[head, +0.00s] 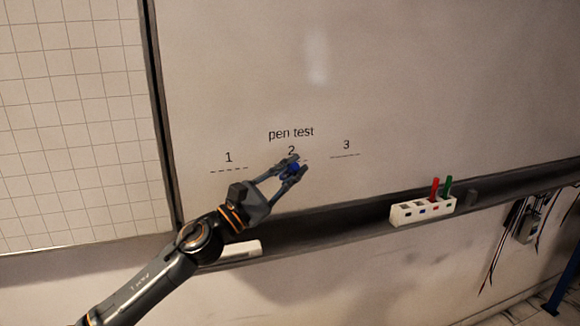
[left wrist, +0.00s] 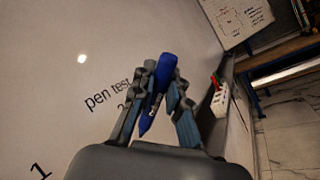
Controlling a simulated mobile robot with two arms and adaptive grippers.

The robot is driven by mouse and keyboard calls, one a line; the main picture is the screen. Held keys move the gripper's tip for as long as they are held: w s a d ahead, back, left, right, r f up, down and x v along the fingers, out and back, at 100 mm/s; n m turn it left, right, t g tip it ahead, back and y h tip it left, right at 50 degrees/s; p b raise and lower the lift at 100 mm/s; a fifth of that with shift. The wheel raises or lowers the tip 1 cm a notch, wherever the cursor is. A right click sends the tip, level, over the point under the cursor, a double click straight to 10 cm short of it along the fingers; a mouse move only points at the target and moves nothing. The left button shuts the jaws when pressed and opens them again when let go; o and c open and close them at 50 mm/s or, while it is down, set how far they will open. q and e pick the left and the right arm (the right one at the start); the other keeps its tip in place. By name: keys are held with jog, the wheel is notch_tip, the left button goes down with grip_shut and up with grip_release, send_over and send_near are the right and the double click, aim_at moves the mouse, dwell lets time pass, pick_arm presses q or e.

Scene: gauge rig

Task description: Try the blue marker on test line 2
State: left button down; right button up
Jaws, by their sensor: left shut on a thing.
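The blue marker (left wrist: 166,72) is held between the fingers of my left gripper (left wrist: 161,90), which is shut on it. In the head view the marker (head: 294,168) is a small blue patch between the fingertips of the left gripper (head: 292,168). The gripper is in front of test line 2 on the whiteboard (head: 400,90) and covers most of that line; whether the marker touches the board cannot be told. The label "2" (head: 291,150) shows just above the fingers. My right gripper is not in view.
A white pen holder (head: 423,212) with a red marker (head: 435,188) and a green marker (head: 448,185) stands on the dark tray (head: 340,228). A dark block (head: 471,198) is beside it. A white object (head: 243,250) lies at the tray's left. Lines 1 and 3 are unobstructed.

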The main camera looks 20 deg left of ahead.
pick_arm(q)
jog(key=shift+w+a+r, duration=0.15)
jog(key=shift+r, duration=0.1)
jog(key=shift+w+a+b, duration=0.25)
jog(key=shift+w+b, duration=0.05)
jog(key=shift+w, duration=0.25)
jog(key=w+a, duration=0.2)
jog(key=w, duration=0.1)
jog(key=shift+w+a, duration=0.2)
jog(key=shift+w, duration=0.15)
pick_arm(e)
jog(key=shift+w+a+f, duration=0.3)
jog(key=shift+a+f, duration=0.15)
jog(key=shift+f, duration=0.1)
pick_arm(q)
jog(key=shift+w+a+b, duration=0.5)
jog(key=shift+w+b, duration=0.15)
jog(key=shift+b, duration=0.15)
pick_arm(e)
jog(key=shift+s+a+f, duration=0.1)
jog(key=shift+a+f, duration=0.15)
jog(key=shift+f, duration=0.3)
